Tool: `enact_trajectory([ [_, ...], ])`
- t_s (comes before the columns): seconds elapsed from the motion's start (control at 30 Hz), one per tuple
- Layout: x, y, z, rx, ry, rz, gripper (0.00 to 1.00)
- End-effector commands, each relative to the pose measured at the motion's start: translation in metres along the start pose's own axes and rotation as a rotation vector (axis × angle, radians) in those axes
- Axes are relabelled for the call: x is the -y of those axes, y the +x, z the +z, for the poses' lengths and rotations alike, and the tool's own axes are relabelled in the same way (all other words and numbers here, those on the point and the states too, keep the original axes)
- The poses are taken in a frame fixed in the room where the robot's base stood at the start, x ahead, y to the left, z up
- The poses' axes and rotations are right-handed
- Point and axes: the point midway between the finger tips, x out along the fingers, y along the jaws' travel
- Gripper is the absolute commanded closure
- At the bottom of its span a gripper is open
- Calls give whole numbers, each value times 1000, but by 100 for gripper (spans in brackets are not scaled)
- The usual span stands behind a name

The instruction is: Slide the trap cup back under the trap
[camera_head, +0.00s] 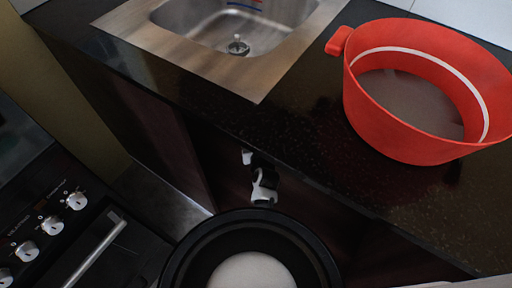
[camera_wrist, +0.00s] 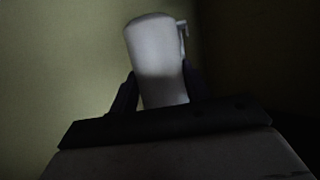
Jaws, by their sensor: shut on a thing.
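A pale, white-grey cylindrical cup (camera_wrist: 156,45), which looks like the trap cup, stands out in the wrist view with a thin handle-like piece on its right side. My gripper (camera_wrist: 159,72) is shut on it, with one dark finger on each side of its lower part. The cup is slightly tilted in the picture. In the head view, my arm reaches down at the counter's front edge, and neither the cup nor the gripper's fingertips can be made out there. The trap is not visible in either view.
A dark counter (camera_head: 300,120) holds a steel sink (camera_head: 190,25) and a large red pot (camera_head: 420,130) at right. A stove (camera_head: 60,225) with knobs stands at lower left. Below the counter is a dark cabinet space (camera_head: 150,140). A plain yellowish wall (camera_wrist: 70,60) lies behind the cup.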

Motion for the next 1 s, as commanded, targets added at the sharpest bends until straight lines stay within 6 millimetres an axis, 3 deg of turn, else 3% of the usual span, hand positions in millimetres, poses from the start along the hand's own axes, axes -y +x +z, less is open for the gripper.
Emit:
enact_trajectory([
  [0.13, -2, 6, 6, -10, -8, -16, 81],
  [0.37, 0, 13, 1, -11, -10, -19, 81],
  [1.0, 8, 54, -14, -12, -10, -19, 81],
])
